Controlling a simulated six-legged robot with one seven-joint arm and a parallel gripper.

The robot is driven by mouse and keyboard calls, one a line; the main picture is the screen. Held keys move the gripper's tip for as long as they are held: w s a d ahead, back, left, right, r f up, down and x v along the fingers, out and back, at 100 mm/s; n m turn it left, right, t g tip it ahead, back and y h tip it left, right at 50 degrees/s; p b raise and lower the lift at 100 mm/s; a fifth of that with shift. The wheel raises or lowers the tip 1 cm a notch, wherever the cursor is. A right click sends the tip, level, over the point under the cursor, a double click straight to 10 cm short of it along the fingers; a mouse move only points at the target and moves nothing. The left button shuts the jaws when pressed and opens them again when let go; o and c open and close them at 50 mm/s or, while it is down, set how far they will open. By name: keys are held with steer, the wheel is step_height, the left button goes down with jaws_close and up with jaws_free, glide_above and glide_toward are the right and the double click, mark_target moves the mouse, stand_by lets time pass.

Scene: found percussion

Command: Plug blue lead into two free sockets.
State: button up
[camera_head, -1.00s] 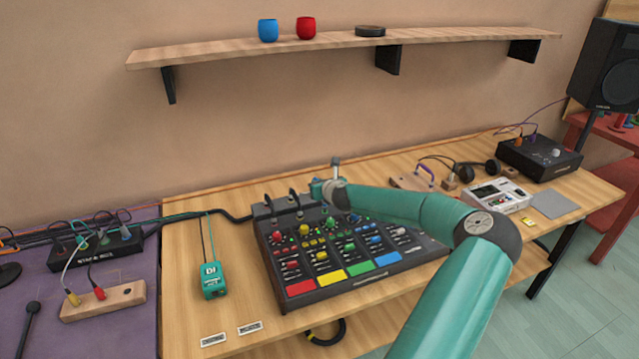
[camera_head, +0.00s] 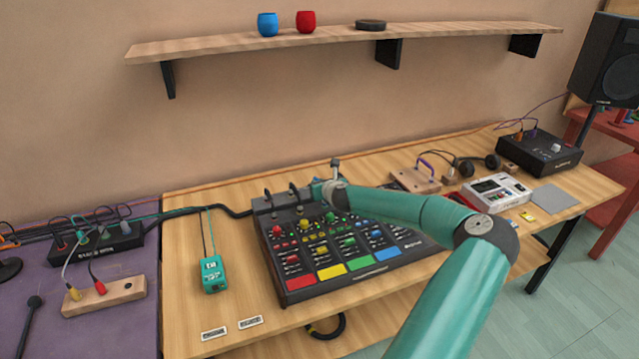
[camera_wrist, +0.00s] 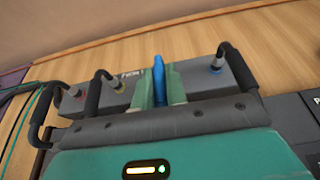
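My gripper (camera_head: 322,190) is at the raised rear strip of the black mixer (camera_head: 330,281). In the wrist view its two green fingers (camera_wrist: 159,85) stand on either side of a blue plug (camera_wrist: 158,78), apparently gripping it. The plug is upright against the grey socket strip (camera_wrist: 200,92); whether its tip is inside a socket is hidden. The other end of the blue lead cannot be made out.
A teal DI box (camera_head: 213,274) stands left of the mixer. A wooden block (camera_head: 105,296) with yellow and red plugs is further left. A white device (camera_head: 492,193), headphones (camera_head: 478,164) and a black box (camera_head: 540,152) stand right. A shelf (camera_head: 220,45) hangs above.

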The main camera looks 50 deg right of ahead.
steer(key=o, duration=0.5)
steer(key=shift+f, duration=0.1)
steer(key=v, duration=1.3)
steer(key=shift+s+a+r, duration=0.15)
steer(key=shift+s+r, duration=0.1)
steer(key=shift+s, duration=0.05)
steer(key=shift+s, duration=0.1)
